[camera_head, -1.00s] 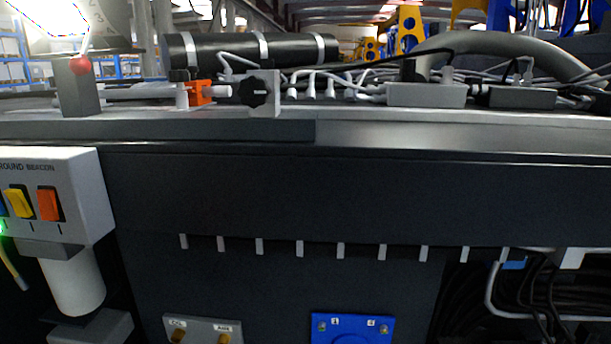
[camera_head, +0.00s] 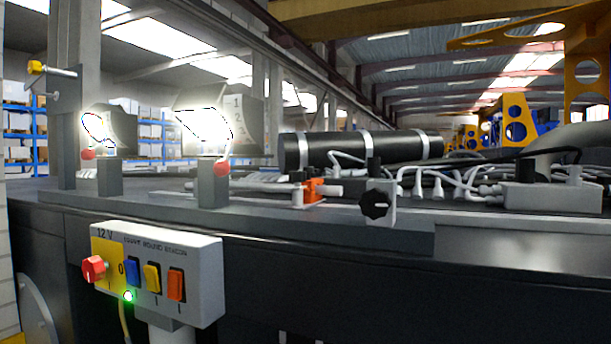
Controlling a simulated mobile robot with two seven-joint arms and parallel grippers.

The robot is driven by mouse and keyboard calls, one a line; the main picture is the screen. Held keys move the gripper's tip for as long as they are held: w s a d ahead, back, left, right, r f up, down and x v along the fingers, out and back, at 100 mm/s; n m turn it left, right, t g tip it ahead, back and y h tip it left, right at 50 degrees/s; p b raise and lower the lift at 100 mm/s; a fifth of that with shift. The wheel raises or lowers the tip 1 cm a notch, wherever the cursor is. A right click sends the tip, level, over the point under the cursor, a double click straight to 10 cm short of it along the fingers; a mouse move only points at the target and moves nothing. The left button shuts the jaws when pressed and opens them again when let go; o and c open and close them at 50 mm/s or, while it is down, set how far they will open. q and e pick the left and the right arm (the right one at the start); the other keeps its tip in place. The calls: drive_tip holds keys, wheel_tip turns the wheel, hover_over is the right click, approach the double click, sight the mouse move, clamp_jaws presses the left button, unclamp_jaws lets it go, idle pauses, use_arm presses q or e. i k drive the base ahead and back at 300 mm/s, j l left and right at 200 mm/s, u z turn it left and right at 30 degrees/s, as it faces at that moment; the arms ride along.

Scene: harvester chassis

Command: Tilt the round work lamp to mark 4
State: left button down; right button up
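Two lit work lamps stand on grey posts on the chassis top at the left. The left lamp (camera_head: 98,130) glares. The larger right lamp (camera_head: 203,130) also glares, and the glare hides both outlines, so I cannot tell for sure which is the round one. A grey plate (camera_head: 240,118) behind the right lamp shows the marks 1, 2 and 3; a mark 4 cannot be made out. A red ball (camera_head: 221,168) sits at the right lamp's post and another red ball (camera_head: 88,154) at the left one's. Neither gripper is in view.
A switch box (camera_head: 205,265) with a red knob, blue, yellow and orange switches and a green light hangs on the chassis front. An orange clamp (camera_head: 314,190), black knob (camera_head: 376,204), black cylinder (camera_head: 360,148) and grey cables lie to the right.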

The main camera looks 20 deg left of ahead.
sight(90, 117)
drive_tip(key=u, duration=1.55)
